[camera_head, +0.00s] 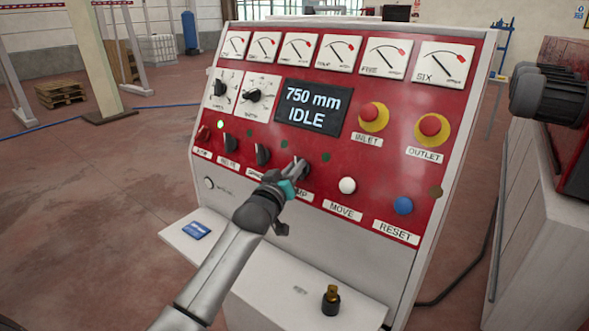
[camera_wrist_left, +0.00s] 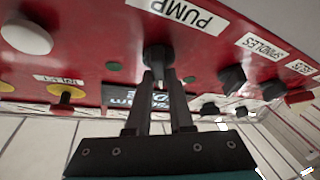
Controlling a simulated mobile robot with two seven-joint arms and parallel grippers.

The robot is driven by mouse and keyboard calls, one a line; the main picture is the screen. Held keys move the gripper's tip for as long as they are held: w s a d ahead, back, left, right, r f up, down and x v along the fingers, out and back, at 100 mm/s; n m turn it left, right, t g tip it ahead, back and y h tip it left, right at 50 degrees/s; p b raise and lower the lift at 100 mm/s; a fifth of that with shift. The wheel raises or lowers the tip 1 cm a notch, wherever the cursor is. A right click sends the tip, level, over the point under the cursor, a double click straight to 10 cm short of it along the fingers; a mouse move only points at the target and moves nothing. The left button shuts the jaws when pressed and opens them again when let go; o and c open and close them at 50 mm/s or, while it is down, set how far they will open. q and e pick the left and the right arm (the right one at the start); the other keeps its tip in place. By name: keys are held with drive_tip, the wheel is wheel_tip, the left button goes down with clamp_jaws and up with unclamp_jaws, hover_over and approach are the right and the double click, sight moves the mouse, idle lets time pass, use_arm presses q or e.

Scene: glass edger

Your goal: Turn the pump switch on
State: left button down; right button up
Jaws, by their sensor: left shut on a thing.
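The pump switch (camera_wrist_left: 157,55) is a black rotary knob on the red control panel, beside the PUMP label (camera_wrist_left: 178,14) in the left wrist view. My left gripper (camera_wrist_left: 161,80) is shut on this knob, one finger on each side, with a pale mark on the knob showing between them. In the head view my left gripper (camera_head: 298,168) reaches the panel at the PUMP position and hides most of the knob and part of its label. A dark green lamp (camera_head: 325,157) above it looks unlit. My right gripper is not in view.
Close by are the spindles switch (camera_head: 262,154), the white MOVE button (camera_head: 347,185) and the blue RESET button (camera_head: 403,205). The display (camera_head: 313,106) reads 750 mm IDLE. Below, the ledge (camera_head: 290,285) holds a blue card (camera_head: 196,230) and a small brass-and-black item (camera_head: 331,299).

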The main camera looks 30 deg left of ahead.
use_arm(q)
drive_tip(key=shift+a+m+g+h+b, duration=0.1)
drive_tip(key=shift+m+g+h+b, duration=0.1)
drive_tip(key=shift+m+h, duration=1.9)
drive_tip(key=shift+m+g+h+b, duration=0.2)
drive_tip(key=shift+m+h, duration=0.85)
drive_tip(key=shift+m, duration=2.1)
drive_tip(key=shift+a+m+g+h+b, duration=0.1)
drive_tip(key=shift+m+h+b, duration=0.1)
drive_tip(key=shift+m+h, duration=1.9)
drive_tip(key=shift+d+m+y, duration=0.15)
drive_tip(key=shift+m+y, duration=0.3)
drive_tip(key=shift+m, duration=0.4)
drive_tip(key=c, duration=0.8)
unclamp_jaws()
